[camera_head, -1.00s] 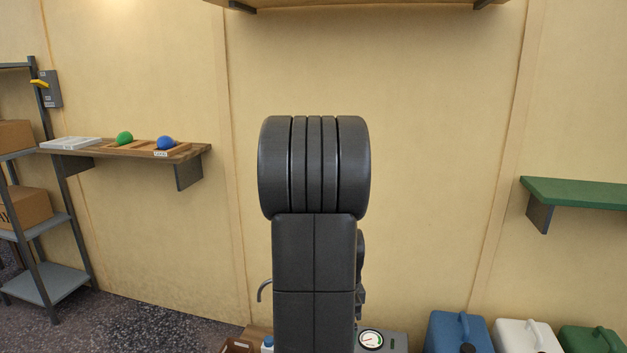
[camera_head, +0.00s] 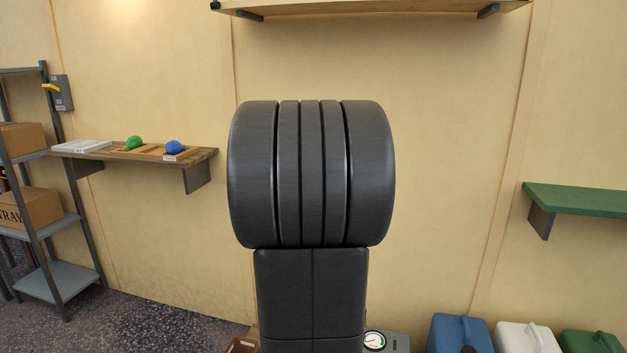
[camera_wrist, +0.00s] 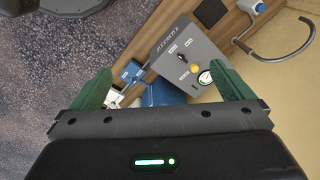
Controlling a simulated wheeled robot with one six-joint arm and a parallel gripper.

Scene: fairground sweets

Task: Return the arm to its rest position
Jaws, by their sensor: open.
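My gripper (camera_wrist: 165,92) shows in the wrist view with its two green fingers spread wide apart and nothing held between them. Beyond and below the fingers is a grey machine box (camera_wrist: 190,55) with a dial, a yellow knob and labels. In the head view my dark arm (camera_head: 311,175) stands upright in the middle and hides part of the wall and floor behind it. The gripper itself does not show in the head view.
A wooden shelf (camera_head: 200,158) at left holds a green ball (camera_head: 134,143) and a blue ball (camera_head: 174,147). Metal racking (camera_head: 66,282) stands far left. A green shelf (camera_head: 580,199) is at right. Blue (camera_head: 460,335), white (camera_head: 525,338) and green (camera_head: 592,343) canisters stand lower right.

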